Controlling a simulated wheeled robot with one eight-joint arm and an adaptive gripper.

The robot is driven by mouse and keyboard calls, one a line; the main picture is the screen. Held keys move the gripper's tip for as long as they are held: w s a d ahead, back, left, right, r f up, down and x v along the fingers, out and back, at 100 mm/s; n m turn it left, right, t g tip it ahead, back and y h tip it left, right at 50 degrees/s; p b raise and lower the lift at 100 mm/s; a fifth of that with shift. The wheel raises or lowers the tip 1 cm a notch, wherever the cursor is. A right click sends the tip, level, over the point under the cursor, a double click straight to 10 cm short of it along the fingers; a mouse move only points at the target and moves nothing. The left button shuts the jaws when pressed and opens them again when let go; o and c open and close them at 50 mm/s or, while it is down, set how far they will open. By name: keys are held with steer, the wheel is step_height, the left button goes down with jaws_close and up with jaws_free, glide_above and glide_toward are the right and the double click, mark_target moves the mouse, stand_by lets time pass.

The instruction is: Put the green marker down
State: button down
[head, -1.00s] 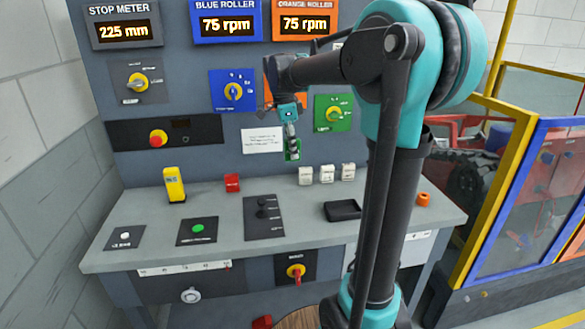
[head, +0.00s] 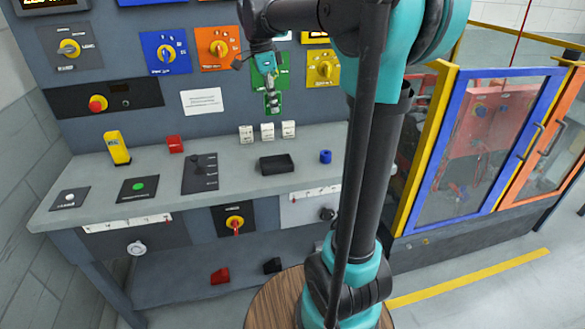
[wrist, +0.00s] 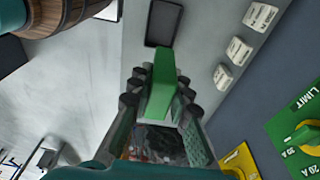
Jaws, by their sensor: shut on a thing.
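The green marker (wrist: 163,85) is a green block gripped between the finger pads in the wrist view, its far end sticking out past the fingertips. My gripper (wrist: 160,95) is shut on it. In the head view my gripper (head: 271,92) points down and holds the green marker (head: 272,109) in the air in front of the panel, above the bench (head: 228,178). A small black tray (head: 277,169) lies on the bench and looks empty. It also shows in the wrist view (wrist: 163,22), beyond the marker's end.
Three white blocks (head: 267,132) stand behind the tray. A blue ring-like piece (head: 325,157) is to its right. A red block (head: 175,144), a yellow upright device (head: 117,148) and a lever plate (head: 200,174) are to the left. A blue-framed fence (head: 430,160) stands at right.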

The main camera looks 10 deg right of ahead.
mark_target(276, 157)
step_height(276, 157, down, 20)
steer(key=shift+d+r, duration=0.15)
stand_by(0.3)
steer(key=c, duration=1.7)
jaws_free()
step_height(276, 157, up, 12)
steer(key=a, duration=0.2)
steer(key=s+d+f+n, duration=0.1)
steer(key=s+f+n, duration=0.1)
steer(key=s+f, duration=0.1)
steer(key=s+d+f+n+t, duration=0.1)
steer(key=s+f+n, duration=0.2)
steer(key=s+d+f+n+y, duration=0.1)
steer(key=s+d+f+n, duration=0.1)
steer(key=s+f+n, duration=0.1)
steer(key=shift+s+f+t, duration=0.15)
steer(key=shift+s+t, duration=0.25)
steer(key=shift+s, duration=0.15)
steer(key=s+d+f+n+t, duration=0.2)
steer(key=s+f+n, duration=0.7)
steer(key=s, duration=0.3)
steer(key=shift+f+n+y, duration=0.35)
steer(key=shift+n+y, duration=0.05)
steer(key=shift+n, duration=0.1)
